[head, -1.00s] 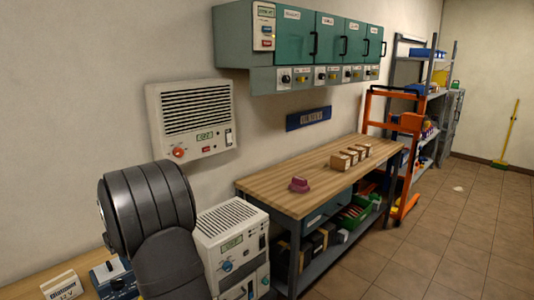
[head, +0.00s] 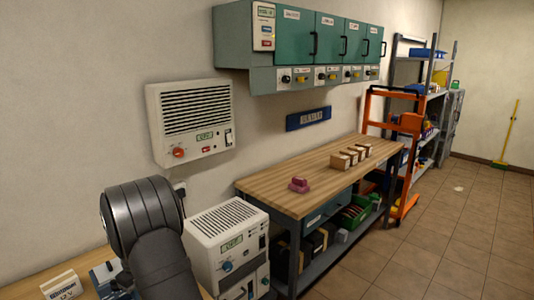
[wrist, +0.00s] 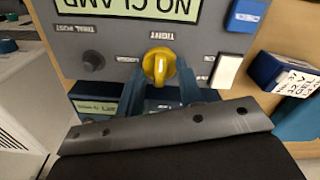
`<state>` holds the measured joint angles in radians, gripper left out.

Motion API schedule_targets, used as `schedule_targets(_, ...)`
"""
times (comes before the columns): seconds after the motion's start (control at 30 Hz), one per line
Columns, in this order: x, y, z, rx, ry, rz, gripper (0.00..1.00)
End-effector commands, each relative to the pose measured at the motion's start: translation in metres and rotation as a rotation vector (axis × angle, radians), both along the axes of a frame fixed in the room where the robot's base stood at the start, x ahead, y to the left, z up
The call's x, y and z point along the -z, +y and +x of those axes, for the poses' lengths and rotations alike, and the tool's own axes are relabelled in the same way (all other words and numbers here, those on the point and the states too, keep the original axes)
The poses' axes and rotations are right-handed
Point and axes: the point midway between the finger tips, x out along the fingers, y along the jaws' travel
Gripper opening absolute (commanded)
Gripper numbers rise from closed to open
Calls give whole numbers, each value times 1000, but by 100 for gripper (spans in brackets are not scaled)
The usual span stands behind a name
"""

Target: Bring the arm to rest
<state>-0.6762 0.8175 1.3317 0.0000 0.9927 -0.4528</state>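My arm (head: 150,225) stands at the lower left of the head view, black and rounded, above the left end of a wooden bench. It hides my gripper there. In the wrist view a dark grey bar with holes (wrist: 170,125), which looks like part of my gripper, crosses the lower part. Beyond it is a grey panel (wrist: 110,42) with an upside-down "NO CLAMP" display (wrist: 130,8) and a yellow knob (wrist: 159,64). Blue uprights flank the knob's lower end.
A white vented unit (head: 228,245) stands close right of my arm. A wall unit (head: 192,120) and green cabinets (head: 330,38) hang behind. The floor at right (head: 460,240) is mostly open.

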Motion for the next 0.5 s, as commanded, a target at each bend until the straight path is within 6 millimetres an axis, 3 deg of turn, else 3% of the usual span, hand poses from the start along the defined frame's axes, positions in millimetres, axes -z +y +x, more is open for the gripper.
schedule_targets(0.43, -1, 0, 0, -360, -2, 0, 34)
schedule_targets(0.5, -20, 1, 1, -351, -7, 2, 34)
